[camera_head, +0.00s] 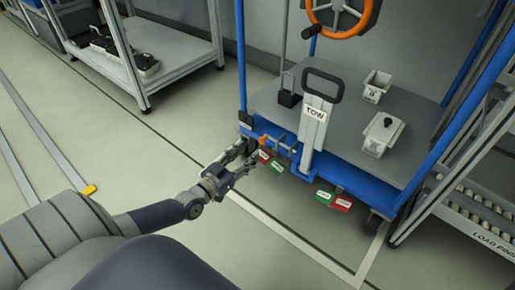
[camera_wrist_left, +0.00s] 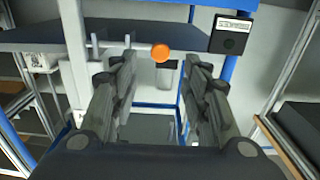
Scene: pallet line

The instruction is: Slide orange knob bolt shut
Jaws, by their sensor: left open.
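The orange knob (camera_head: 264,138) of the bolt sits at the lower front edge of the blue cart (camera_head: 347,165), left of the TOW handle (camera_head: 316,112). In the left wrist view the knob (camera_wrist_left: 160,53) shows as a round orange disc, a little above and between the fingertips. My left gripper (camera_head: 246,150) is open and close to the knob in the head view; its fingers (camera_wrist_left: 160,75) spread to both sides in the wrist view. I see no contact with the knob. The bolt behind the knob is mostly hidden. My right gripper is not in view.
Red and green tags (camera_head: 333,201) hang below the cart's front edge. A black box with a label (camera_wrist_left: 232,34) is right of the knob in the wrist view. A rack labelled LOAD PINS (camera_head: 490,215) stands at the right. The floor (camera_head: 150,150) left of the cart is clear.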

